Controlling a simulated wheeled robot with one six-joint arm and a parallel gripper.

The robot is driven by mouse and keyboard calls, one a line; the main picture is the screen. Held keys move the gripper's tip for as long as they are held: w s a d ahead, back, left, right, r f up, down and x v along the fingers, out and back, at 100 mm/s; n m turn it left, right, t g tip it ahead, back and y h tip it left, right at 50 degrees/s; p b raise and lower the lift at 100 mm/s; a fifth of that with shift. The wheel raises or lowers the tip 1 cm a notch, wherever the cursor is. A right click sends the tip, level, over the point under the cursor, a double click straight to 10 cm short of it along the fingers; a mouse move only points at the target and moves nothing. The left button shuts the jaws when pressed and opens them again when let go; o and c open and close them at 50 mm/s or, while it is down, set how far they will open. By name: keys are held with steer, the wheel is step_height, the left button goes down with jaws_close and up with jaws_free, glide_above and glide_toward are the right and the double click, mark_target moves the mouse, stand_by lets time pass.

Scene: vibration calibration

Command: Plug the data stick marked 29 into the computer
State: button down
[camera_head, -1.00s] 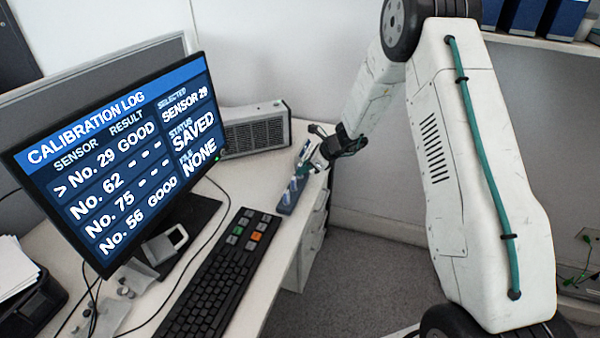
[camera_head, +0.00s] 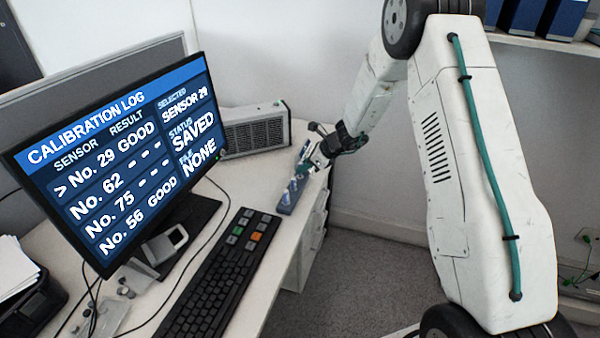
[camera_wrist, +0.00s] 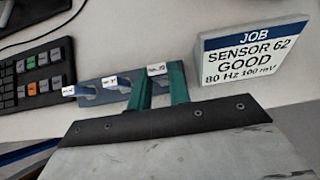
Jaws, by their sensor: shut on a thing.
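My gripper (camera_wrist: 158,93) has green fingers and is shut on a data stick with a white tag (camera_wrist: 156,70); the tag's number is too small to read. It is at a blue-grey holder (camera_head: 287,208) near the desk's right edge, which also shows in the wrist view (camera_wrist: 98,100). I cannot tell whether the held stick is clear of the holder. Two more tagged sticks, a left one (camera_wrist: 80,91) and a middle one (camera_wrist: 115,83), stand in the holder. A grey vented box (camera_head: 256,131), possibly the computer, stands at the back; no port is discernible.
The monitor (camera_head: 118,160) shows a calibration log with No. 29 GOOD, sensor 29 selected, status saved, file none. A keyboard (camera_head: 215,285) lies left of the holder. A job card (camera_wrist: 254,50) reads sensor 62, good, 80 Hz, 100 mV. Small grey pieces (camera_head: 110,300) lie below the monitor.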

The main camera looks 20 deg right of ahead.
steer(key=shift+r, duration=0.1)
steer(key=shift+r, duration=1.7)
